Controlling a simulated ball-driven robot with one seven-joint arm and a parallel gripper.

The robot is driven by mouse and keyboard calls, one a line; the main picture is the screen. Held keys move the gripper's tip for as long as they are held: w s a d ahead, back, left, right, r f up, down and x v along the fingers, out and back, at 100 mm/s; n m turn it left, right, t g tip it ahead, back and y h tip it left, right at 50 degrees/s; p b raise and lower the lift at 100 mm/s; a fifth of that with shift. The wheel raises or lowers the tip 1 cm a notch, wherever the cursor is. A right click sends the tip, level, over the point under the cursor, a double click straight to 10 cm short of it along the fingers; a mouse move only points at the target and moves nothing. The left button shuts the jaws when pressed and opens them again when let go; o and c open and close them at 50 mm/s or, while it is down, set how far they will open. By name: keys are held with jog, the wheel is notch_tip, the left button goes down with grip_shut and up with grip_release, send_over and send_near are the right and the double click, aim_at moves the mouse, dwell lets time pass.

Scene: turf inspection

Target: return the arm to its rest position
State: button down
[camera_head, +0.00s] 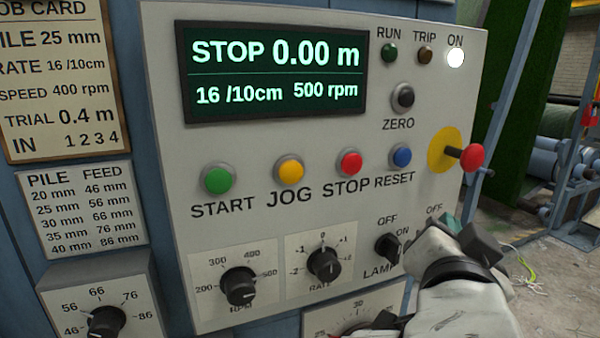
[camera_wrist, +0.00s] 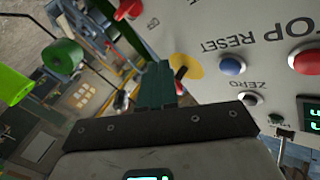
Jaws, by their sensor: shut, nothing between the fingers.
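My gripper (camera_head: 474,240) is at the lower right of the head view, in front of the panel's lower right corner. Its dark green fingers are together and hold nothing. In the wrist view the closed fingers (camera_wrist: 156,85) stand upright in the middle, near the yellow disc (camera_wrist: 187,67) in the picture. I cannot tell the exact gap between the fingertips and the panel. My white wrist covers part of the lower panel and the area around the right-hand OFF label.
The control panel (camera_head: 310,140) fills the middle, with its display reading STOP 0.00 m. A red mushroom button (camera_head: 472,158) sticks out on the right, above my gripper. The lamp switch (camera_head: 388,247) is close to its left. Rollers (camera_head: 560,160) and open floor lie beyond, right.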

jog(key=s+d+f+n+g+y, duration=0.1)
jog(key=s+d+f+n+g, duration=0.15)
jog(key=f, duration=0.75)
jog(key=s+d+f+n+g+y, duration=0.1)
jog(key=s+f+g, duration=0.15)
jog(key=f, duration=0.65)
jog(key=s+d+f+n+g+y, duration=0.2)
jog(key=f+g, duration=0.1)
jog(key=f, duration=0.7)
jog(key=s+f+n+g+y, duration=0.1)
jog(key=s+f+n+g, duration=0.1)
jog(key=s+f, duration=0.6)
jog(key=s+d+f+n+g+y, duration=0.1)
jog(key=s+f+n+g+y, duration=0.1)
jog(key=s+f+g, duration=0.3)
jog(key=s+f, duration=0.4)
jog(key=s, duration=0.4)
jog(key=shift+s+f+n, duration=0.3)
jog(key=shift+s+n, duration=0.05)
